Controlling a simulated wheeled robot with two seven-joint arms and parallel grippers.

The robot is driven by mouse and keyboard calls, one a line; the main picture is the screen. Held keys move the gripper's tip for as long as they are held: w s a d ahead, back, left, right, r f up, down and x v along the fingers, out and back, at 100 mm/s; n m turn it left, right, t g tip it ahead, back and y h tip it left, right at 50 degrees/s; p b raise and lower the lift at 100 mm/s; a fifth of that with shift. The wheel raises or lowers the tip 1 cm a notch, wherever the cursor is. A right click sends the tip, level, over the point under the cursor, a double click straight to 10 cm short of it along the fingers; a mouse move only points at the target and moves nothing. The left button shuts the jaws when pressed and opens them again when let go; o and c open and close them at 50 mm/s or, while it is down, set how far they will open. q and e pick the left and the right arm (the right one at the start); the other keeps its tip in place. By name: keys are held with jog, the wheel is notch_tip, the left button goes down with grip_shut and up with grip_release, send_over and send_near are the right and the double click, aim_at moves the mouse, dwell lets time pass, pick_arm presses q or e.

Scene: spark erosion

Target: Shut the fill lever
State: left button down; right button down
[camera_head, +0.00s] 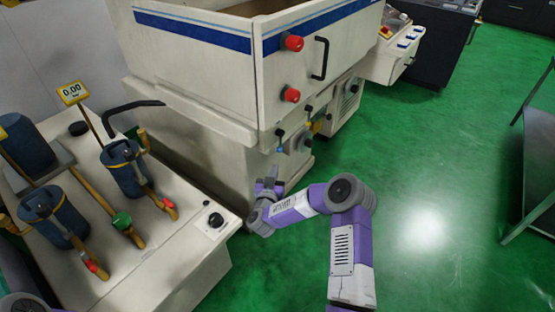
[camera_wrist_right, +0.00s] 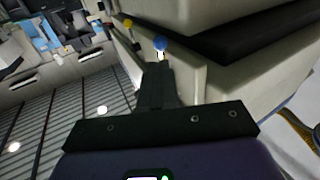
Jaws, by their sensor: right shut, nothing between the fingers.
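Small levers sit on the lower front of the white machine; no readable label shows which is the fill lever. One is a blue-tipped lever (camera_head: 279,149) in the head view, and a yellow one (camera_head: 317,127) sits to its right. In the right wrist view a round blue knob (camera_wrist_right: 160,43) lies just beyond the fingertips, with a yellow knob (camera_wrist_right: 128,22) farther off. My right gripper (camera_head: 271,172) is shut and empty, below the blue-tipped lever; its dark fingers (camera_wrist_right: 156,67) also show in the wrist view. Contact with the blue knob cannot be told. My left gripper is not in view.
The white machine (camera_head: 190,75) has red knobs (camera_head: 292,43) and a black door handle (camera_head: 320,58). A bench (camera_head: 185,270) with blue filters and brown pipes stands at left. Green floor (camera_head: 420,160) is open at right, up to a grey table (camera_head: 540,130).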

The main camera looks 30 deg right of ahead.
aim_at(280, 141)
jog(key=b+x, duration=0.1)
jog(key=x, duration=0.6)
jog(key=shift+w, duration=0.1)
